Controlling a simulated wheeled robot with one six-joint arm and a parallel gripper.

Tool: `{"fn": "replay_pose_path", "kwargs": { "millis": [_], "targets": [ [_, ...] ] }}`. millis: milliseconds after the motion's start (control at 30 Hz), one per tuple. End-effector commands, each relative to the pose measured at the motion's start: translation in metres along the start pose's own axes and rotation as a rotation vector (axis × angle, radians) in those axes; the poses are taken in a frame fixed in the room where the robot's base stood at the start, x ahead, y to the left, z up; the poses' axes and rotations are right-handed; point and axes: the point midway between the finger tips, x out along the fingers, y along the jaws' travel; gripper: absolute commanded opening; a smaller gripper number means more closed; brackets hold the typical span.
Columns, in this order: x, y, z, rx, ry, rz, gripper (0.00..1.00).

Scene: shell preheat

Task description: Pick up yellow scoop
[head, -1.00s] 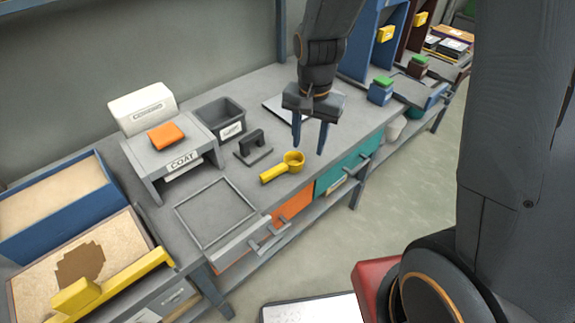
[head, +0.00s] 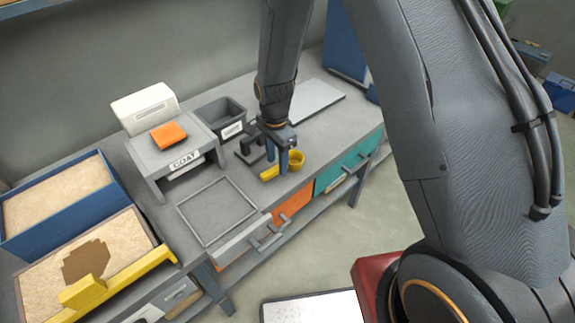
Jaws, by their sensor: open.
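The yellow scoop (head: 296,159) lies on the grey workbench near its front edge, above the orange and teal drawers. Its round cup shows to the right of my gripper, and part of its handle shows at the lower left. My gripper (head: 276,168) is down at the scoop, with its blue fingers over the handle. The fingers hide the middle of the handle. The gripper is open; I cannot tell whether a finger touches the handle.
A dark handled block (head: 249,148) stands close behind and left of my gripper. A dark grey bin (head: 221,113), a COAT stand (head: 183,158) with an orange block (head: 168,135), and a framed tray (head: 216,212) are nearby. A pale flat plate (head: 312,98) lies behind.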

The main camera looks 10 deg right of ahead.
Motion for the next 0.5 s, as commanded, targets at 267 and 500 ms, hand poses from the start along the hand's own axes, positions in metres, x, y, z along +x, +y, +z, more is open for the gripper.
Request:
{"fn": "replay_pose_path", "kwargs": {
  "millis": [267, 500],
  "targets": [
    [0.029, 0.002, 0.001, 0.000, 0.000, 0.002, 0.41],
    [0.034, 0.000, 0.001, -0.001, 0.000, -0.001, 0.41]
  ]
}}
